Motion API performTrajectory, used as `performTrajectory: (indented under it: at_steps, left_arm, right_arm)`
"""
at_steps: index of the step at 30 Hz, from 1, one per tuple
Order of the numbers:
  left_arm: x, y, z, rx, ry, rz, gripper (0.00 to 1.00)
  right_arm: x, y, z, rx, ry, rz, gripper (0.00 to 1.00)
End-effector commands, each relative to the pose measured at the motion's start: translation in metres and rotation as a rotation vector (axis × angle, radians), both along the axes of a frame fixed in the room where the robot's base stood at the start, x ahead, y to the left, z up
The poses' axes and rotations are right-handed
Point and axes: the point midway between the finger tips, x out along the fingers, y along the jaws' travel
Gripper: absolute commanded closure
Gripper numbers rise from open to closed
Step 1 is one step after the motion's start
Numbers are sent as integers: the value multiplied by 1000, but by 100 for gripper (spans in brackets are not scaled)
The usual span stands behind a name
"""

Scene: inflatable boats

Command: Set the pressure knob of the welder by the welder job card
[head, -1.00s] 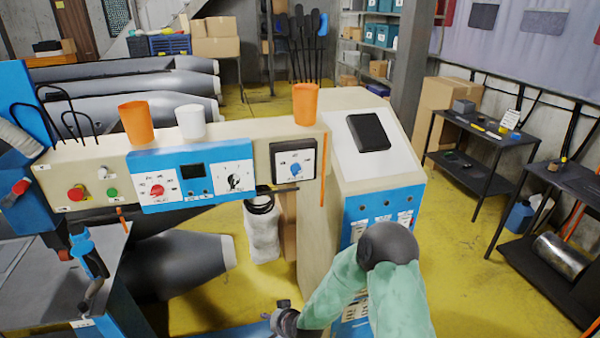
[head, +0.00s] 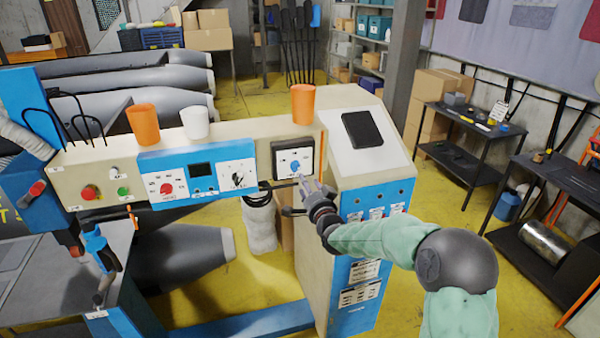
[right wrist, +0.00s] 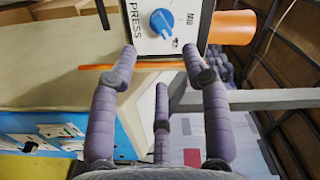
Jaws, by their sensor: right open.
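The welder panel (head: 105,172) runs across the middle of the head view. Its pressure knob (head: 295,167) is blue, on a white plate in a dark frame at the panel's right end. In the right wrist view the blue knob (right wrist: 162,22) is at the top, beside the letters "PRESS". My right gripper (head: 308,184) is just below and right of the knob in the head view. In the wrist view its fingers (right wrist: 158,52) are spread and empty, with the knob beyond and between the upper two, apart from them. My left gripper is not in view. I cannot make out a job card.
Two orange cups (head: 143,123) and (head: 303,103) and a white cup (head: 195,122) stand on top of the panel. A red knob (head: 166,188) and a black knob (head: 238,179) sit left of the pressure knob. Dark tables (head: 470,130) stand at right.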

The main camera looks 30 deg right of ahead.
Motion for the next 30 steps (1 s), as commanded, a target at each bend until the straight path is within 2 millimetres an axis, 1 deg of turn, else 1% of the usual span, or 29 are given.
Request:
performTrajectory:
  at_steps: [1,9,15,21,30]
  left_arm:
    - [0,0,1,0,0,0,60]
    - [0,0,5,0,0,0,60]
    - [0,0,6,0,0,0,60]
    - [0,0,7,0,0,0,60]
    - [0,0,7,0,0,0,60]
  right_arm:
    - [8,-1,0,0,-1,0,52]
    - [49,-11,0,-1,1,1,52]
    - [71,-17,1,-1,0,0,52]
    - [82,-19,0,-1,2,0,52]
    - [83,-20,0,-1,1,1,52]
